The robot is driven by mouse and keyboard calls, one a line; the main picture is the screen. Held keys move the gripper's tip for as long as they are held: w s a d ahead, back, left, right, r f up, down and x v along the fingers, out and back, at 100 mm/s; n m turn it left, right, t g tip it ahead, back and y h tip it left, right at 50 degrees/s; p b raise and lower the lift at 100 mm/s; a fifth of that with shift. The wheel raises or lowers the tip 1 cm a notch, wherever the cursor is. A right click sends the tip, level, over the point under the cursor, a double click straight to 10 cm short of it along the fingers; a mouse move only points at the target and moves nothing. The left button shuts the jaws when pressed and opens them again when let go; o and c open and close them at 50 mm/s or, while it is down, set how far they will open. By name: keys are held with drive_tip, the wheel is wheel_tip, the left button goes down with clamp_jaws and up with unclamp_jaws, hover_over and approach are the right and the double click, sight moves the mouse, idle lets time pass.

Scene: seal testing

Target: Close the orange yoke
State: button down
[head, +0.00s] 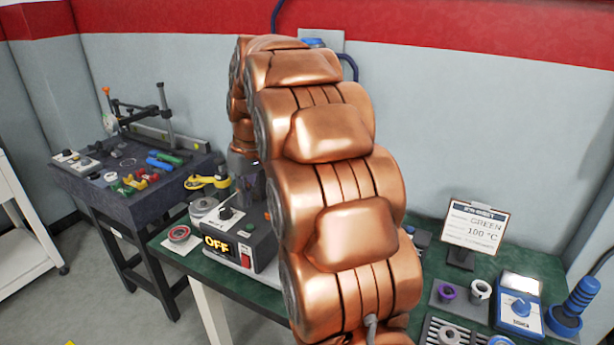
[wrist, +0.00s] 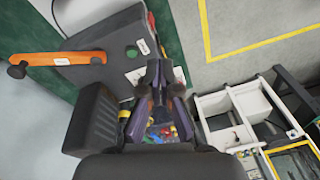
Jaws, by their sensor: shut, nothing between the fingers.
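The orange yoke (wrist: 65,58) shows in the wrist view as a flat bar at the upper left. It lies across a grey box (wrist: 118,38) and sticks out past its left side, with a black knob at its outer end. My gripper (wrist: 155,80) is shut and empty in the middle of the wrist view, to the right of the yoke and apart from it in the picture. In the head view my copper arm covers the middle of the bench, and I cannot make out the yoke there.
A box with a lit OFF display (head: 232,247) stands on the green bench. A sign (head: 475,226), a blue-faced meter (head: 517,302) and a blue-handled tool (head: 574,306) stand at the right. A dark table (head: 70,181) with small coloured parts is at the left.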

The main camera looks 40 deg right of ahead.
drive_tip(key=w+d+t+h+p, duration=0.1)
drive_tip(key=w+d, duration=0.3)
drive_tip(key=d, duration=0.9)
drive_tip(key=w+d+t, duration=0.2)
drive_tip(key=w+d, duration=0.2)
drive_tip(key=d, duration=0.9)
wheel_tip(320, 180, down, 9)
drive_tip(key=s+p, duration=0.1)
drive_tip(key=p, duration=0.4)
drive_tip(key=shift+d+f+n, duration=0.2)
drive_tip(key=shift+d+n, duration=0.05)
drive_tip(key=shift+n, duration=0.05)
drive_tip(key=shift+f, duration=0.1)
